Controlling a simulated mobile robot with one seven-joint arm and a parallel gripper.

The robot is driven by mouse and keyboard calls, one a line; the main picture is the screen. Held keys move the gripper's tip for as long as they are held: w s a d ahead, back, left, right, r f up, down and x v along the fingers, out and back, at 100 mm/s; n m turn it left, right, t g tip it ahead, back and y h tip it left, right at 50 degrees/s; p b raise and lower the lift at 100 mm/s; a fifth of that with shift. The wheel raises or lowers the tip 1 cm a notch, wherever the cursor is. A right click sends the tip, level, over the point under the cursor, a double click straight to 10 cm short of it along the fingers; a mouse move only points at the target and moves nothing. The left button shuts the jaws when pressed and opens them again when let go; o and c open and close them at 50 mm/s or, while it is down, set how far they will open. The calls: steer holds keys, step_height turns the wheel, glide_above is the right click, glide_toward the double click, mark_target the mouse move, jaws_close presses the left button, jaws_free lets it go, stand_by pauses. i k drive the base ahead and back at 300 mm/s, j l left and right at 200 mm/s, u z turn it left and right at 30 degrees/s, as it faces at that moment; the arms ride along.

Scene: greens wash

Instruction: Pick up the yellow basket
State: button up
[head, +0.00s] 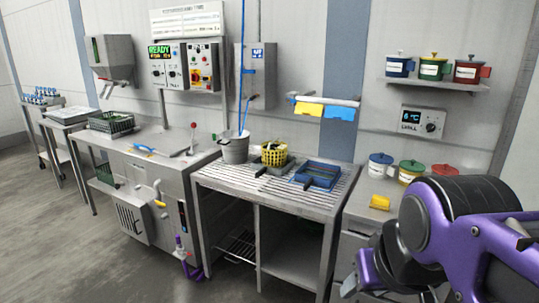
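The yellow basket (274,155) is a small round lattice basket, upright on the slatted metal table (225,178) in the middle of the head view. Dark green contents show at its top, and its base is partly hidden by a dark item in front. My gripper (350,287) is at the lower right, in front of the right-hand counter and well apart from the basket. Only a small grey part of it shows below my purple arm, so its opening and anything in it cannot be made out.
A grey bucket (235,150) stands close left of the basket. A blue tray (321,174) lies to its right. A yellow block (380,202) and lidded pots (411,171) sit on the right counter. Open floor (130,265) lies at the front left.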

mark_target(274, 157)
steer(key=i+j+z, duration=0.1)
steer(key=i+j, duration=0.4)
steer(key=i+j+z, duration=0.15)
steer(key=i+j, duration=0.3)
steer(key=i+j+z, duration=0.1)
steer(key=i+j, duration=0.35)
steer(key=j, duration=0.15)
steer(key=i+j+z, duration=0.1)
steer(key=i+j, duration=0.35)
steer(key=j, duration=0.15)
